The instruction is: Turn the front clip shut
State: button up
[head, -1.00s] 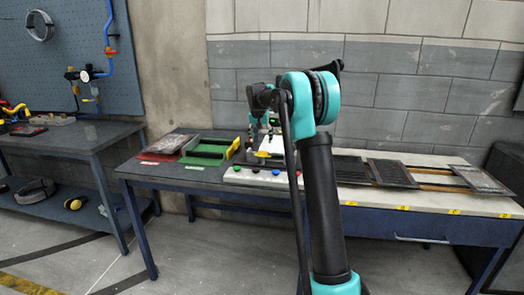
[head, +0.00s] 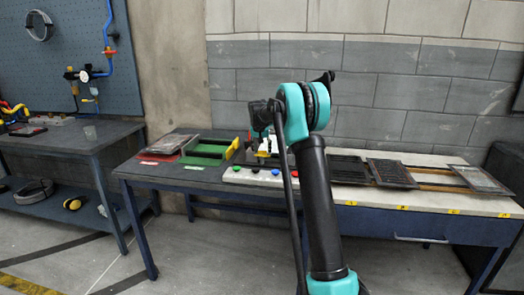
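My arm stands in the middle of the head view and reaches over the workbench (head: 180,178). My gripper (head: 262,142) is at the far end of the arm, low over the back of the bench and mostly hidden by the arm's own joints. I cannot tell whether its fingers are open or shut. A small yellow part (head: 263,154) shows just below it, beside a dark fixture. The front clip cannot be made out; it is too small or hidden behind the arm.
Left of the gripper lie a green tray (head: 206,161) and a red tray with a grey panel (head: 168,147). A white button box (head: 250,177) stands at the front edge. Dark panels (head: 391,173) lie to the right. A second bench (head: 75,139) stands at the left.

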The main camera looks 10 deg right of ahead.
jog(key=c, duration=0.8)
jog(key=shift+o, duration=0.2)
jog(key=shift+n, duration=0.4)
jog(key=n+y, duration=0.1)
jog(key=n, duration=0.3)
jog(key=shift+d+y, duration=0.2)
jog(key=shift+y, duration=0.2)
jog(key=n+y, duration=0.1)
jog(key=n, duration=0.3)
jog(key=shift+d+n+y, duration=0.1)
jog(key=shift+n+y, duration=0.2)
jog(key=shift+y, duration=0.1)
jog(key=n+g+y, duration=0.1)
jog(key=n, duration=0.3)
jog(key=shift+w, duration=0.1)
jog(key=shift+w+d+n+g+y, duration=0.1)
jog(key=shift+n+g+y, duration=0.25)
jog(key=shift+n, duration=0.75)
jog(key=shift+n+g+y, duration=0.15)
jog(key=shift+n+g, duration=0.4)
jog(key=shift+n, duration=0.55)
